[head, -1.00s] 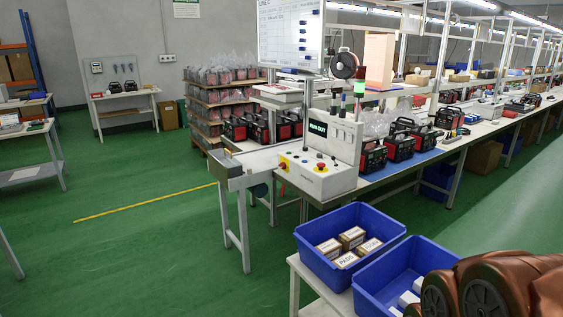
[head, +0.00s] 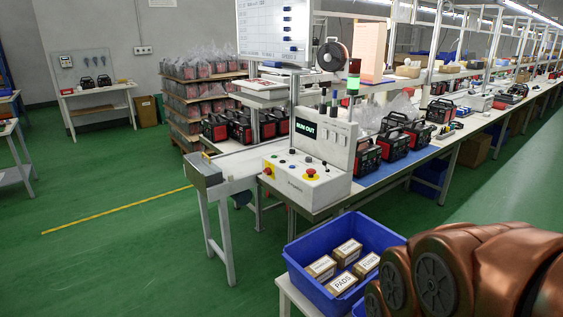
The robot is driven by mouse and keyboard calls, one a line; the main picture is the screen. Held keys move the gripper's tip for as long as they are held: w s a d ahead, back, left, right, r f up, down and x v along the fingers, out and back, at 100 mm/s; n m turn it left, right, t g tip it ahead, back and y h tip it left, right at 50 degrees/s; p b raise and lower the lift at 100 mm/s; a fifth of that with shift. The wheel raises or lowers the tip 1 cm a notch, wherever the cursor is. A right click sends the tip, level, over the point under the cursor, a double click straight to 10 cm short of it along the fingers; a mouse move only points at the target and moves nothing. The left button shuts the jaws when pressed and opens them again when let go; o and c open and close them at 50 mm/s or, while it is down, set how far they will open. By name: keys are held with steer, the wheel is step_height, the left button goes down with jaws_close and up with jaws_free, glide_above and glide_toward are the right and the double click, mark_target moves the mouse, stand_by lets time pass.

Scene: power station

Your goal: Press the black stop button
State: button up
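A white control box (head: 322,193) stands at the near end of the long workbench. Its sloped top carries a red mushroom button (head: 310,173) and several small dark and coloured controls too small to tell apart. A red button on a yellow base (head: 268,171) sits at its left front edge. I cannot tell which control is the black stop button. A display (head: 306,129) reading "RUN OUT" in green rises behind the controls. My copper-coloured arm fills the lower right; my gripper is out of view.
A blue bin (head: 372,219) with several small boxes stands on a low table in front of the box. A second blue bin is mostly hidden by my arm. Red-and-black power units (head: 394,144) line the bench.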

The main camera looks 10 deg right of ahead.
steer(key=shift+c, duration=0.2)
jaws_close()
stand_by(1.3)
